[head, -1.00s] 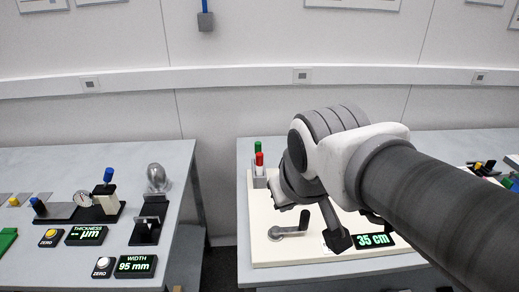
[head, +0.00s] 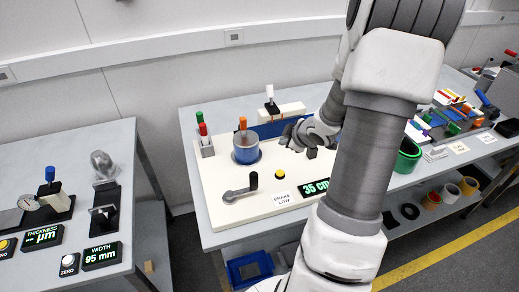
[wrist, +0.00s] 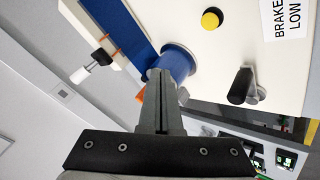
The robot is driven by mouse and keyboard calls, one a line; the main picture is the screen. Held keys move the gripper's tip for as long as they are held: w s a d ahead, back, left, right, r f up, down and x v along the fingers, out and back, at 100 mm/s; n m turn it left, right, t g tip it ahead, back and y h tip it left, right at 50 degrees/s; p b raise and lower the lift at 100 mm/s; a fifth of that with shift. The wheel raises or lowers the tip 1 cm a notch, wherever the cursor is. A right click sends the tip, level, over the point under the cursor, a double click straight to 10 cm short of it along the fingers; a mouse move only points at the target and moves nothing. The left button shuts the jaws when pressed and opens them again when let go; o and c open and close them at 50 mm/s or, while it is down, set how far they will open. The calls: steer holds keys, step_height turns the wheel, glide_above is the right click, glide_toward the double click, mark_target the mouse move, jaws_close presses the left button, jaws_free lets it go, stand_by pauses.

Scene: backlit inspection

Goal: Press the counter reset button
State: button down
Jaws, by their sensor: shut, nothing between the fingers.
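In the wrist view the yellow button (wrist: 211,19) is near the top, beside the label (wrist: 285,18). My gripper (head: 312,152) is over the board, up and to the right of the button in the head view. Its fingers (wrist: 161,75) are together and empty in the wrist view, apart from the button. My arm hides part of the board's right side.
A blue spool (head: 246,151) and a crank with a black knob (head: 240,188) stand on the board. Another table (head: 60,185) lies left across a gap.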

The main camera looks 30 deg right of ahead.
mark_target(283, 174)
steer(key=shift+s+f+y, duration=0.3)
steer(key=shift+f, duration=0.4)
steer(key=shift+f, duration=0.15)
step_height(283, 174, down, 8)
steer(key=b, duration=0.8)
steer(key=shift+f, duration=0.25)
steer(key=shift+f+b, duration=0.15)
steer(key=shift+b, duration=0.15)
stand_by(1.1)
steer(key=shift+f, duration=0.25)
steer(key=shift+f+b, duration=0.4)
steer(key=shift+b, duration=0.05)
stand_by(0.5)
steer(key=shift+r+p, duration=0.8)
steer(key=shift+p, duration=0.05)
